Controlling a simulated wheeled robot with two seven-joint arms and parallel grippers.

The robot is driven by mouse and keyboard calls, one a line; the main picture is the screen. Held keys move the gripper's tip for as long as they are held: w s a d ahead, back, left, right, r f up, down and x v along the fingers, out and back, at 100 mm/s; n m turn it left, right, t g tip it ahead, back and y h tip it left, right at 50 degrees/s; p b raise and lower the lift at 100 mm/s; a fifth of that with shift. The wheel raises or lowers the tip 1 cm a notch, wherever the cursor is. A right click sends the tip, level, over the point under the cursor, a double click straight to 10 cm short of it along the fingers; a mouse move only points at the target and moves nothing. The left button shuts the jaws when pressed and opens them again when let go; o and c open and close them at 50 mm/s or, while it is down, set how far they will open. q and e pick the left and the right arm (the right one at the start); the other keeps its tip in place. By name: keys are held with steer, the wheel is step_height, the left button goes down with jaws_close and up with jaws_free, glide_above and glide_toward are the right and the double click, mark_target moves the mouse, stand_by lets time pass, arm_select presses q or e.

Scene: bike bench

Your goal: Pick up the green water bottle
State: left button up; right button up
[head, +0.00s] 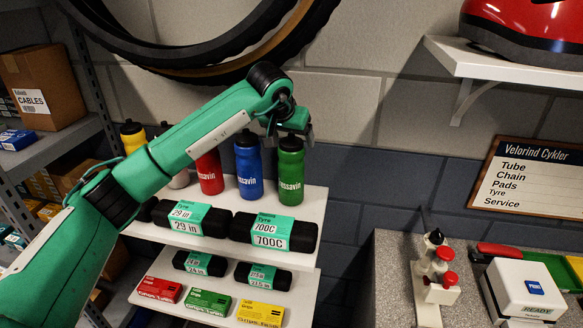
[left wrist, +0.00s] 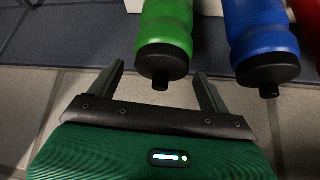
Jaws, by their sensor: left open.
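The green water bottle (head: 291,178) stands upright at the right end of the top white shelf, with a black cap. My left gripper (head: 297,131) is open, just above and at the cap of this bottle. In the left wrist view the green bottle (left wrist: 166,22) appears cap-down, with its cap between the two spread fingers of my gripper (left wrist: 161,84) in the picture. I cannot tell whether the fingers touch it. My right gripper is out of view.
A blue bottle (head: 248,167) stands close to the left of the green one, with a red bottle (head: 209,173) beyond it. Rolled tyres (head: 274,232) lie in front on the shelf. A bike tyre (head: 190,60) hangs above.

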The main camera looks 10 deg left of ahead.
arm_select(q)
steer(key=shift+w+f, duration=0.15)
steer(key=shift+f, duration=0.05)
steer(key=c, duration=1.3)
steer(key=shift+c, duration=0.2)
steer(key=shift+r, duration=0.1)
